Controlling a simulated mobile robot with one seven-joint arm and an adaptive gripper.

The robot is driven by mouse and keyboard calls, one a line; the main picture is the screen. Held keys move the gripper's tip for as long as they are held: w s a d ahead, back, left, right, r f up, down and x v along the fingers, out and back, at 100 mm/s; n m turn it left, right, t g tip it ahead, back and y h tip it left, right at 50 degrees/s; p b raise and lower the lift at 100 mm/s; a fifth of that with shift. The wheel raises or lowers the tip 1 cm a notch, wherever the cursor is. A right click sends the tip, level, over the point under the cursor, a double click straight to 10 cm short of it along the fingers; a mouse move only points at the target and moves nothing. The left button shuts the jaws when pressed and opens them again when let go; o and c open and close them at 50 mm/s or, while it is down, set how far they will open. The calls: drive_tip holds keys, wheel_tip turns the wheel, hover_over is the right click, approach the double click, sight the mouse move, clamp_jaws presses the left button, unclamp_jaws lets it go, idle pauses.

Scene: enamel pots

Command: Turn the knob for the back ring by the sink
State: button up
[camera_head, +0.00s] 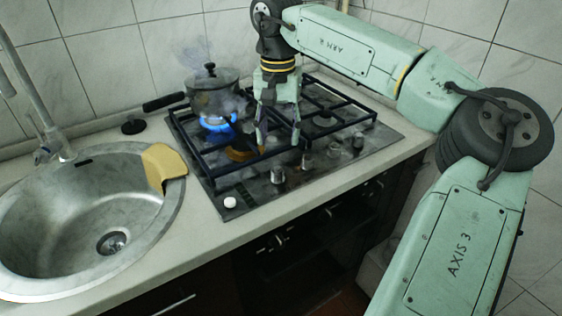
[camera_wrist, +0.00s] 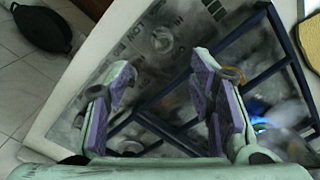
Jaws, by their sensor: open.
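The hob (camera_head: 215,188) has a row of metal knobs along its front edge. The knob nearest the sink (camera_head: 277,175) is one of several; another knob (camera_head: 307,160) stands to its right. Which knob serves the back ring by the sink I cannot tell. That ring burns with a blue flame (camera_head: 215,124) under a lidded pot (camera_head: 213,95). My gripper (camera_head: 278,147) points down over the hob grate, behind the knobs, open and empty. In the wrist view its purple-padded fingers (camera_wrist: 165,95) are spread apart, with a metal knob (camera_wrist: 163,38) beyond them, untouched.
The sink (camera_head: 50,225) lies to the left, with a yellow cloth (camera_head: 163,167) over its rim. Black grate bars (camera_head: 325,126) lie beneath and around my gripper. The pot's handle (camera_head: 165,101) reaches left. A white button (camera_head: 230,202) sits at the hob's front left corner.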

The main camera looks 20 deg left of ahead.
sight(278, 169)
wheel_tip(278, 169, down, 10)
drive_tip(key=shift+s+a+f+p, duration=0.1)
drive_tip(key=shift+a+p, duration=0.05)
drive_tip(key=shift+p, duration=0.95)
drive_tip(key=shift+c, duration=0.4)
clamp_jaws()
